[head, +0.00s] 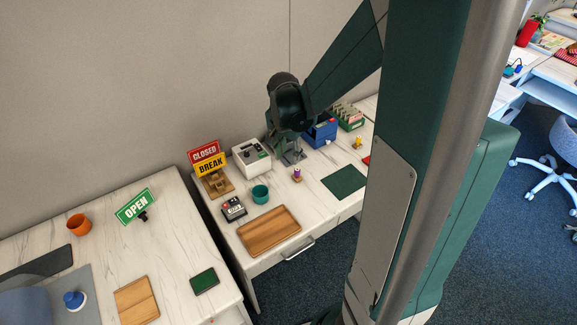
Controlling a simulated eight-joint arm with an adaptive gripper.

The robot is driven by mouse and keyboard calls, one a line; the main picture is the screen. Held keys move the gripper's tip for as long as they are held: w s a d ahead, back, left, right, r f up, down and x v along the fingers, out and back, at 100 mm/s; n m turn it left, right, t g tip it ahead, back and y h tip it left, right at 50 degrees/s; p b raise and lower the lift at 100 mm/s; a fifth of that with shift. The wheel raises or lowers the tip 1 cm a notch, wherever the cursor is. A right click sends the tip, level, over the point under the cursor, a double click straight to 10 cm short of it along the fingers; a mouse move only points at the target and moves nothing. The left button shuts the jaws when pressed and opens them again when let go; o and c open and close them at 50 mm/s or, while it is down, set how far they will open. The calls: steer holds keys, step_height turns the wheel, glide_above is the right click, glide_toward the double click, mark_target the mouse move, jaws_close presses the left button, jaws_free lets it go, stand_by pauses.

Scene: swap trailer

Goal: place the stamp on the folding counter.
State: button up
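My gripper (293,157) hangs low over the right-hand white marbled counter (292,208), behind a small purple-topped object that looks like a stamp (297,175). They appear apart. The fingers are small and dark, and I cannot tell whether they are open or shut; nothing held is visible. A yellow-topped object (358,143), also stamp-like, stands farther right. A blue knob-like object (74,299) sits on a grey mat on the left-hand white counter (183,234). I cannot tell which counter is the folding one.
The right counter holds a wooden tray (269,231), teal cup (260,194), signs (210,164), white machine (251,157), blue box (321,134) and green mat (344,181). The left counter holds an OPEN sign (136,206) and orange pot (79,225). My column hides the right part.

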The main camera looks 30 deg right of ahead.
steer(key=m+g, duration=0.1)
steer(key=m, duration=0.1)
glide_above(297, 169)
steer(key=f, duration=0.5)
steer(key=shift+w+a+f, duration=0.1)
steer(key=shift+a+f, duration=0.25)
steer(key=shift+d+f, duration=0.15)
steer(key=shift+f, duration=1.15)
steer(key=shift+d+f+b, duration=0.15)
steer(key=shift+f+b, duration=0.35)
steer(key=shift+f, duration=0.8)
steer(key=shift+d+f+b, duration=0.15)
steer(key=shift+f+b, duration=0.3)
steer(key=shift+f, duration=0.85)
steer(key=shift+c, duration=0.4)
jaws_close()
